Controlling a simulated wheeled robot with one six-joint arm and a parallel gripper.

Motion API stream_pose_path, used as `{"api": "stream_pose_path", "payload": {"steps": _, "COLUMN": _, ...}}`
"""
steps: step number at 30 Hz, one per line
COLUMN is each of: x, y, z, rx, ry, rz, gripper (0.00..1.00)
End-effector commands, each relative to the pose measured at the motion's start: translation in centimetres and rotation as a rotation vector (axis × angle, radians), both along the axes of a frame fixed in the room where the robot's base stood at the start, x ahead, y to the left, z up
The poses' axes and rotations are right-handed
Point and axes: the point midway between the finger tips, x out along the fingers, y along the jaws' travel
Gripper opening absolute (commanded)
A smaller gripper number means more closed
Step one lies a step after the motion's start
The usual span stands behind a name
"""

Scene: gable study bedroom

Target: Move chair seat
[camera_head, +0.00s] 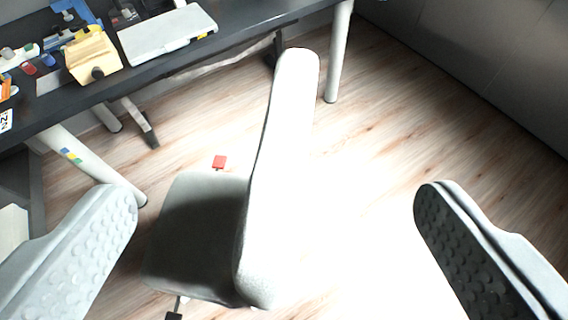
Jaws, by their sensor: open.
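A grey office chair stands on the wooden floor in front of the desk, seen from above. Its seat (195,235) is a dark grey pad at the lower left of centre. Its backrest (283,150) is a tall pale slab on the right side of the seat, brightly lit. My gripper (275,205) is open and empty. Its two textured fingers lie left and right in the view, with the chair between them in the picture. No contact shows. The chair's base is mostly hidden under the seat.
A dark desk (250,17) on white legs runs across the upper left, carrying a white flat device (166,33), a yellow box (92,58) and small items. A grey wall or cabinet front (480,60) is at the right. The floor (375,150) right of the chair is clear.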

Motion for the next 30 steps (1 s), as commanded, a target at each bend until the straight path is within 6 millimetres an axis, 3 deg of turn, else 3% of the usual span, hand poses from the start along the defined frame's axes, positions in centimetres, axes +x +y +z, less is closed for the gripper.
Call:
{"api": "stream_pose_path", "payload": {"steps": 3, "x": 2.5, "y": -0.2, "z": 0.1, "rx": 0.017, "ry": 0.123, "rz": -0.008, "gripper": 0.94}}
{"api": "stream_pose_path", "payload": {"steps": 15, "x": 9.1, "y": -0.7, "z": -0.1, "rx": 0.079, "ry": 0.541, "rz": -0.032, "gripper": 0.94}}
{"api": "stream_pose_path", "payload": {"steps": 30, "x": 15.1, "y": -1.6, "z": -0.4, "rx": 0.14, "ry": 1.016, "rz": -0.06, "gripper": 0.94}}
